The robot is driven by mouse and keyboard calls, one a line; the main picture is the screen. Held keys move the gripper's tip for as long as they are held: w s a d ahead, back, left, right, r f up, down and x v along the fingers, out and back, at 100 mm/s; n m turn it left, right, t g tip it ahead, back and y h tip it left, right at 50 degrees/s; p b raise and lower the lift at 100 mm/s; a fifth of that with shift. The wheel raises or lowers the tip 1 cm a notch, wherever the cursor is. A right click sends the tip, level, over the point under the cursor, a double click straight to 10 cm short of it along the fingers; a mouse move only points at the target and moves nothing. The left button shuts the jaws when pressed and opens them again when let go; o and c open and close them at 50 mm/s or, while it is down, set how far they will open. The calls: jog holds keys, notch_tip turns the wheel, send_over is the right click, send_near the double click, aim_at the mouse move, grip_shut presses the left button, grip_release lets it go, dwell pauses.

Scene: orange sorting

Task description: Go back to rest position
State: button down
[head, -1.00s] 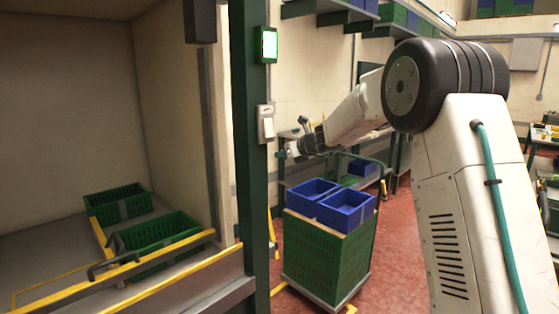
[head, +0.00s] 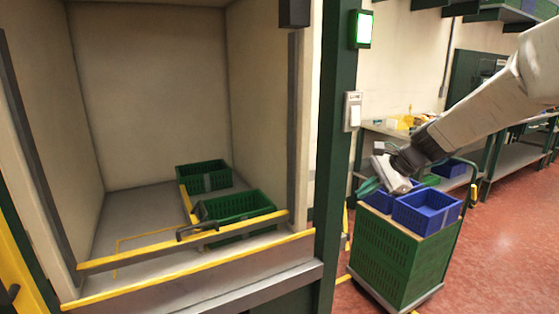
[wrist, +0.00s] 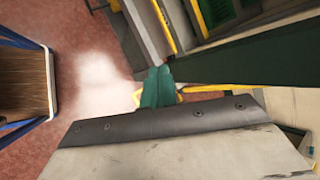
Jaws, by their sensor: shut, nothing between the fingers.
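My gripper (head: 368,187) is at the end of my white arm, on the right side of the head view. It is just in front of and left of the blue crates on the cart. In the wrist view its teal fingers (wrist: 157,88) are together with nothing between them. Red floor and the edge of the booth show beyond the fingers.
Two blue crates (head: 426,212) stand on a green cart (head: 395,258). Two green crates (head: 240,207) sit in the booth behind a yellow rail (head: 150,257). A dark green post (head: 338,120) stands between booth and cart. Red floor (head: 500,240) is clear at right.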

jog(key=s+d+n+g+h, duration=0.1)
jog(key=s+n, duration=0.6)
jog(key=s, duration=1.2)
jog(key=s+d+n+g+h, duration=0.1)
jog(key=s+d+n+h, duration=0.2)
jog(key=s, duration=1.6)
jog(key=n+h, duration=0.3)
jog(key=n, duration=0.1)
jog(key=shift+s+r+g, duration=0.25)
jog(key=shift+r+g, duration=0.15)
jog(key=shift+a, duration=0.1)
